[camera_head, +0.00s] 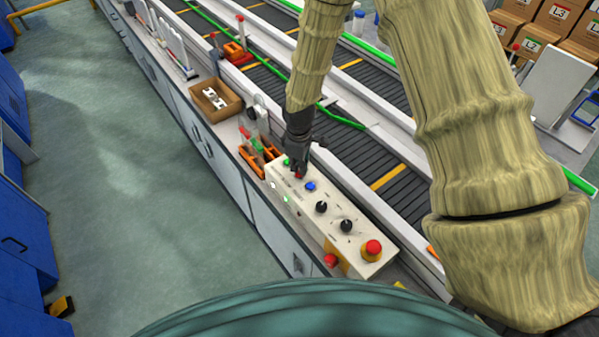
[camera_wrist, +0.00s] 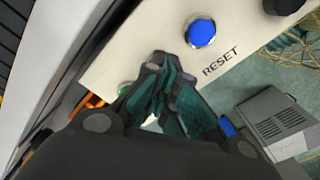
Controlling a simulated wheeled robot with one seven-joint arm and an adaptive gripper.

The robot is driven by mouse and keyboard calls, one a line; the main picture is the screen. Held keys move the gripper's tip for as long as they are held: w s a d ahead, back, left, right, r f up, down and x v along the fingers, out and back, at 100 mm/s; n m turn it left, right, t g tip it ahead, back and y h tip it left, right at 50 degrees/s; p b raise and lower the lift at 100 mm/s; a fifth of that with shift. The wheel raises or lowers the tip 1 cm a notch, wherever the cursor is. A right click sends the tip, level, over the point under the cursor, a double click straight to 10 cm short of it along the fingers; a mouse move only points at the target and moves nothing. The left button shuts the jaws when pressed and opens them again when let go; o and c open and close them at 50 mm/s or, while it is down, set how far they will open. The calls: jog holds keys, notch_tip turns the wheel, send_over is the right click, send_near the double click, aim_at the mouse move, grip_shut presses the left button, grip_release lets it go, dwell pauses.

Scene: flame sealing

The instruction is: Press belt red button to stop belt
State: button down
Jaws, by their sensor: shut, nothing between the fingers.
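The belt control panel (camera_head: 330,225) is a pale box beside the conveyor. My gripper (camera_head: 297,167) is shut and empty, pointing down at the panel's far end. A small red button (camera_head: 299,176) shows right at its fingertips in the head view; I cannot tell whether they touch it. A green button (camera_head: 286,161) lies just beyond, and a blue button (camera_head: 310,186) just nearer. In the wrist view, the shut fingers (camera_wrist: 160,68) hide the red button. The blue button also shows there (camera_wrist: 201,32), beside the word RESET, and the green one is partly covered (camera_wrist: 124,88).
Black knobs (camera_head: 346,226) and a red emergency-stop knob (camera_head: 372,248) stand on the panel's near part. Another red knob (camera_head: 331,260) is at its near side. An orange rack (camera_head: 252,160) and a cardboard box (camera_head: 216,101) stand beyond. The conveyor belt (camera_head: 355,160) runs alongside.

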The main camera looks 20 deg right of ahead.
jog(key=shift+f, duration=0.55)
dwell(0.4)
jog(key=shift+r, duration=0.1)
notch_tip(320, 180, up, 8)
jog(key=p, duration=0.4)
jog(key=shift+p, duration=0.3)
dwell(0.9)
